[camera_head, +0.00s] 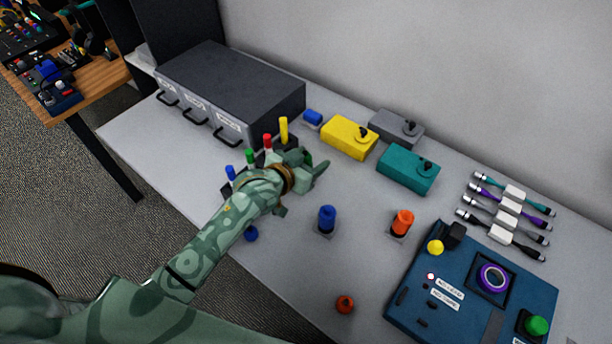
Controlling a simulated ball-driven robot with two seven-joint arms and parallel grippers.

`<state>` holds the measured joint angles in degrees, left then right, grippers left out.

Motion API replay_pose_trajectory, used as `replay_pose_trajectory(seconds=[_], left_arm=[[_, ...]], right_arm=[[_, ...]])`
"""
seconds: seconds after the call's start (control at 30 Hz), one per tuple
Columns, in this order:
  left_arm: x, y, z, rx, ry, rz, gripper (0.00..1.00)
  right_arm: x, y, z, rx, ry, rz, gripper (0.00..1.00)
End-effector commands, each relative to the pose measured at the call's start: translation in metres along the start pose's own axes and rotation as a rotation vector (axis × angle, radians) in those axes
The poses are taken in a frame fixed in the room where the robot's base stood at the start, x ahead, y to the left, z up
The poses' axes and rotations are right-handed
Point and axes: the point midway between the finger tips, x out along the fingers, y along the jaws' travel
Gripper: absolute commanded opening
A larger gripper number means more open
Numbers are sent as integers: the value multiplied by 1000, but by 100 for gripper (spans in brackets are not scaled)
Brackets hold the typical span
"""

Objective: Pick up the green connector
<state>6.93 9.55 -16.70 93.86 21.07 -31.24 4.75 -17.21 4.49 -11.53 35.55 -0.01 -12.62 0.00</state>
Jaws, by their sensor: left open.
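My left gripper (309,165) reaches over the table from the lower left and is open. A thin green peg (250,158) stands in a row with blue, red and yellow pegs, just left of the gripper. My right gripper is not in view.
A blue connector (327,218) and an orange connector (402,222) stand upright in front. A dark drawer unit (235,85) is behind left. Yellow (349,138), teal (408,170) and grey boxes, several cables (505,210) and a blue panel (450,320) occupy the right.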

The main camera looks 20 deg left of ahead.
Motion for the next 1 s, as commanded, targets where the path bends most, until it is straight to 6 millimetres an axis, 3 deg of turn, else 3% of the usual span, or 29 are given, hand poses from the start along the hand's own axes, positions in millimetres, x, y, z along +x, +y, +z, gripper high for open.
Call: replay_pose_trajectory(seconds=[0.2,0.4,0.77,1.0], left_arm=[[1,0,-1,0,1,0,57],[1,0,-1,0,1,0,5],[-1,0,-6,0,2,0,5],[-20,-2,-39,2,5,-1,5]], right_arm=[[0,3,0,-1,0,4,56],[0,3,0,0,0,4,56],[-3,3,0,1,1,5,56],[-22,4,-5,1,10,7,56]])
